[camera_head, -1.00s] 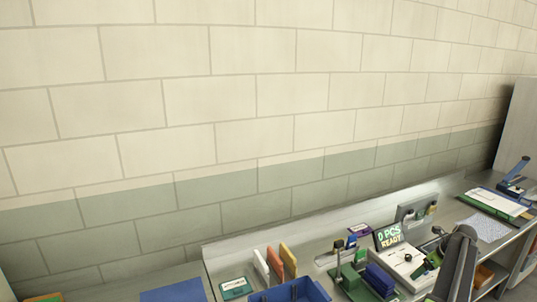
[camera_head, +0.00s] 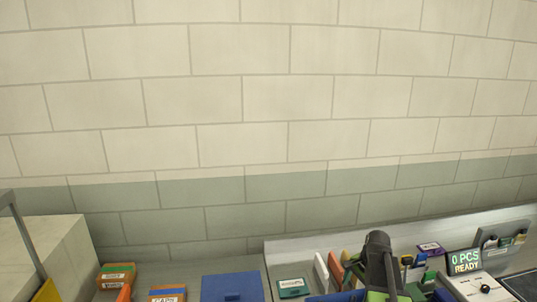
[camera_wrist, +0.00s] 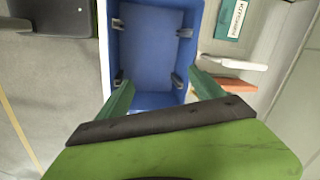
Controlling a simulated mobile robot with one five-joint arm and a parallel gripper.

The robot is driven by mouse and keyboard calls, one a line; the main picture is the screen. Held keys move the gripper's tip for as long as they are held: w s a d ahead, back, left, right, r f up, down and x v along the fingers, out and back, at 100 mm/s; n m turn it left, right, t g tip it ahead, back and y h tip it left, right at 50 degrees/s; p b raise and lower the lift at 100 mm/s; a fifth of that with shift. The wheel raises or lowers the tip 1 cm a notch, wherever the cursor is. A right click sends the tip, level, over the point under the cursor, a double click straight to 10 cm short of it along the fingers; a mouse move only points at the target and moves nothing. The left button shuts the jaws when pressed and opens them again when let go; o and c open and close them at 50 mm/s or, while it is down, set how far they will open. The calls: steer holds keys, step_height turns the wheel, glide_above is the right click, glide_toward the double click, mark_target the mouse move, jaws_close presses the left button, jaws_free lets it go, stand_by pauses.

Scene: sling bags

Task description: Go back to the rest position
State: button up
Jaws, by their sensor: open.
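My gripper (camera_wrist: 162,92) shows in the wrist view with its two green fingers apart and nothing between them. It is over the near end of a blue bin (camera_wrist: 105,50). Small dark pieces show near the corners inside the bin. In the head view my dark arm (camera_head: 378,262) stands up at the lower edge, and the gripper's fingertips cannot be made out there. A strip of the blue bin (camera_head: 338,297) shows beside the arm, mostly cut off by the frame.
A counter holds a teal box (camera_head: 292,287), a blue flat-topped container (camera_head: 232,287), orange-and-green boxes (camera_head: 116,276) and a display reading "0 PCS READY" (camera_head: 465,262). A pale cabinet (camera_head: 55,250) stands at far left. The tiled wall behind is bare.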

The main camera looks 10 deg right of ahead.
steer(key=s+a+n+g+h, duration=0.1)
steer(key=s+a+n, duration=0.1)
steer(key=a+n, duration=0.75)
steer(key=s+a+n, duration=0.3)
steer(key=a+n, duration=0.1)
steer(key=a, duration=1.1)
step_height(320, 180, down, 16)
steer(key=s+b, duration=0.2)
steer(key=b, duration=1.3)
steer(key=shift+s+a+r+n+g, duration=0.15)
steer(key=shift+s+a+n+g, duration=0.15)
steer(key=shift+n+g, duration=0.1)
